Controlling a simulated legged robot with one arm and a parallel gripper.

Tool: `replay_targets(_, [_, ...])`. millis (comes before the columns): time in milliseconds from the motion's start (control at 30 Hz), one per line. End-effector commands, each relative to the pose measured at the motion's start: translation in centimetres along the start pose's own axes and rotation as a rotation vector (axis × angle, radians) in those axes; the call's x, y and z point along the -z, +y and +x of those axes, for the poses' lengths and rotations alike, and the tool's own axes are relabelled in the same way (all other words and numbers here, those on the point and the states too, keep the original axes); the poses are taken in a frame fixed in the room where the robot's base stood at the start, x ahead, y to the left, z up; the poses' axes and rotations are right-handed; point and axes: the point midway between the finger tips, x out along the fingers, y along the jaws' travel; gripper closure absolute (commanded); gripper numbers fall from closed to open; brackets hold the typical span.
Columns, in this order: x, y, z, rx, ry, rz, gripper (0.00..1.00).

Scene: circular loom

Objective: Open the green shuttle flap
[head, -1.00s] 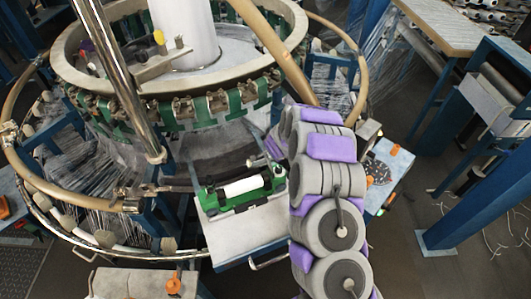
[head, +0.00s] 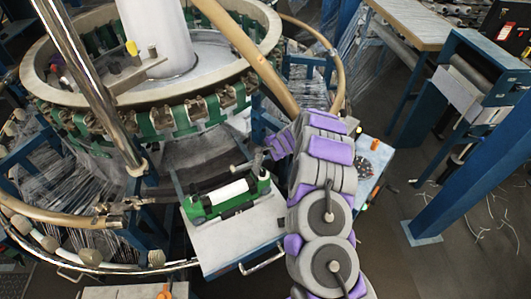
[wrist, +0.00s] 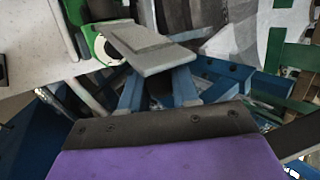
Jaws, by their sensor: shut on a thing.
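The green shuttle (head: 200,213) lies on a pale tray beside the loom in the head view, with a white roll (head: 225,193) along it. A grey flat piece, seemingly its flap (wrist: 150,50), stands at its far right end. In the wrist view this piece slants across the upper middle, beside a rounded green part (wrist: 97,45). My gripper (head: 262,157) is at that end of the shuttle and is shut on the flap. Its fingertips are small in the head view, and the exact contact is hidden. How far the flap is raised is unclear.
The circular loom's ring (head: 250,75) and tan hoop stand at the left and behind. A chrome pole (head: 85,70) rises at the left. A blue post (head: 470,160) stands at the right, with open dark floor in front of it.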

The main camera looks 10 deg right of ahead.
Motion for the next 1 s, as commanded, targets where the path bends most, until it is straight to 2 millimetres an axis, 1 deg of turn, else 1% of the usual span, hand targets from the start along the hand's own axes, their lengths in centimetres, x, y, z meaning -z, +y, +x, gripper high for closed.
replay_targets(167, [-0.1, 0.1, 0.1, -0.002, 0.0, -0.001, 1.0])
replay_targets(200, [-0.1, 0.1, 0.1, -0.002, -0.001, -0.001, 0.69])
replay_targets(433, [-0.1, 0.1, 0.0, -0.001, 0.0, -0.001, 0.47])
replay_targets(467, [-0.1, 0.1, 0.0, 0.0, 0.0, -0.001, 0.45])
replay_targets(767, [-0.1, 0.0, -0.3, 0.0, 0.0, -0.001, 0.45])
replay_targets(867, [-0.1, 0.0, -1.1, 0.001, 0.001, -0.001, 0.45])
replay_targets(1000, [-0.1, -0.1, -3.0, 0.003, -0.001, 0.0, 0.45])
